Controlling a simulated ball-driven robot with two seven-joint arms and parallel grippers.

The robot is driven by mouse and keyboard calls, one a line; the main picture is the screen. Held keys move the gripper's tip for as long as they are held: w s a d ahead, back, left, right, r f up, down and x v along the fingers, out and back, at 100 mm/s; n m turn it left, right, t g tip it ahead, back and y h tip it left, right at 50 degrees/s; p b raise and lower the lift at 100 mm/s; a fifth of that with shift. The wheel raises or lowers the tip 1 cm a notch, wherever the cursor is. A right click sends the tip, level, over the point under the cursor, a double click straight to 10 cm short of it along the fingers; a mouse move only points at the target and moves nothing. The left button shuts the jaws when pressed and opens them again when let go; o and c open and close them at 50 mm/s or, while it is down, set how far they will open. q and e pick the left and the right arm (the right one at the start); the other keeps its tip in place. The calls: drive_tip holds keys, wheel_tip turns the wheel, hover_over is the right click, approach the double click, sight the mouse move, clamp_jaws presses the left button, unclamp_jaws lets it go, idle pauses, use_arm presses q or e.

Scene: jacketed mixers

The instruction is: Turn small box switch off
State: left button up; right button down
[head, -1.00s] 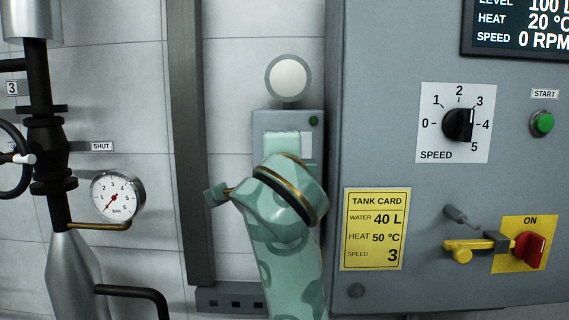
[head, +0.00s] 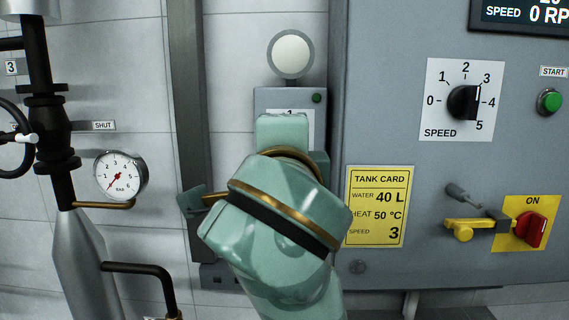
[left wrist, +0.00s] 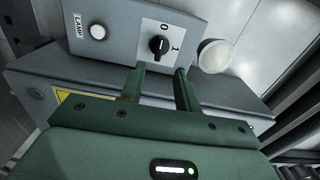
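The small box (head: 265,97) is grey and hangs on the wall left of the large cabinet; my left arm hides most of its face in the head view. In the left wrist view the small box (left wrist: 125,25) shows a black rotary switch (left wrist: 158,45) on a white plate marked 0 and 1. I cannot tell surely which mark its pointer faces. My left gripper (left wrist: 160,72) is open, its two fingers apart and empty, just short of the switch in the picture. Contact is not visible. My right gripper is not in view.
A round white lamp (head: 292,54) sits above the box. The large grey cabinet (head: 400,40) on the right carries a speed dial (head: 464,102), yellow tank card (head: 376,206) and red switch (head: 532,229). A vertical grey post (head: 187,100) and a gauge (head: 121,175) are left.

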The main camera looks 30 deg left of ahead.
use_arm(q)
drive_tip(key=b+v, duration=0.2)
drive_tip(key=v, duration=0.5)
drive_tip(key=shift+b, duration=0.3)
drive_tip(key=shift+f, duration=0.1)
